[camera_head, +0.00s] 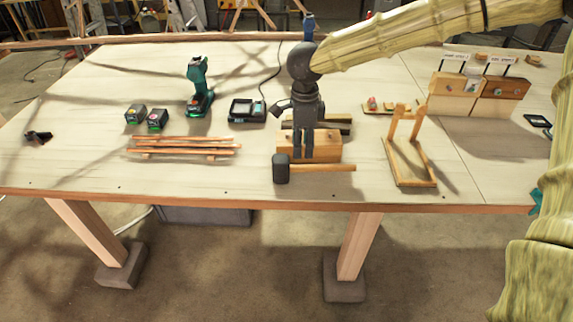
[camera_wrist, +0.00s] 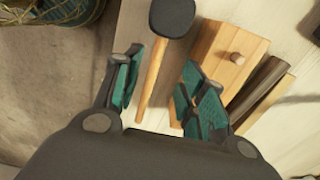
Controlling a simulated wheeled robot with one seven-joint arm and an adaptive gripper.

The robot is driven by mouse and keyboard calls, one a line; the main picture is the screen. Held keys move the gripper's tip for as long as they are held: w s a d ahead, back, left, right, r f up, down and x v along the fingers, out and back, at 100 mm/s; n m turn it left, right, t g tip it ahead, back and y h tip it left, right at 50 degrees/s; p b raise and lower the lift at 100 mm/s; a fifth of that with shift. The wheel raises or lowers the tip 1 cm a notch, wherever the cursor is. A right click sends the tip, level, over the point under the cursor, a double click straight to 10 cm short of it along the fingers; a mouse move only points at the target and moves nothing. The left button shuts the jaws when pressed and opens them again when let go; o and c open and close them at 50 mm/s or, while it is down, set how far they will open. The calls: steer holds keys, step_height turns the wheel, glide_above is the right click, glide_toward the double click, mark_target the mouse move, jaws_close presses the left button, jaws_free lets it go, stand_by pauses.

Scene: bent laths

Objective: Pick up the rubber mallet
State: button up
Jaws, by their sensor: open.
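The rubber mallet (camera_head: 281,169) lies near the front edge of the table, its black head at the left and its wooden handle pointing right. In the wrist view, the mallet handle (camera_wrist: 151,82) runs between my two fingers in the picture, with the black head beyond the fingertips. My gripper (camera_head: 303,155) points down just behind the mallet in the head view, in front of a wooden block. In the wrist view, my gripper (camera_wrist: 160,64) is open, its green-padded fingers apart with nothing held. How high the fingertips are above the handle is unclear.
The wooden block (camera_head: 322,148) with a peg stands close behind the mallet. A wooden frame stand (camera_head: 408,165) is to the right. Stacked laths (camera_head: 183,145), batteries (camera_head: 146,116), a charger (camera_head: 247,111) and a drill (camera_head: 199,88) are to the left and back.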

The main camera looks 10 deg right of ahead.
mark_target(300, 165)
step_height(300, 165, down, 4)
steer(key=shift+w+a+f, duration=0.1)
steer(key=shift+s+a+f+p, duration=0.15)
steer(key=shift+f+p, duration=0.3)
steer(key=shift+f, duration=0.85)
steer(key=shift+s+f+p, duration=0.1)
steer(key=shift+f+p, duration=0.35)
steer(key=shift+f, duration=0.8)
jaws_close()
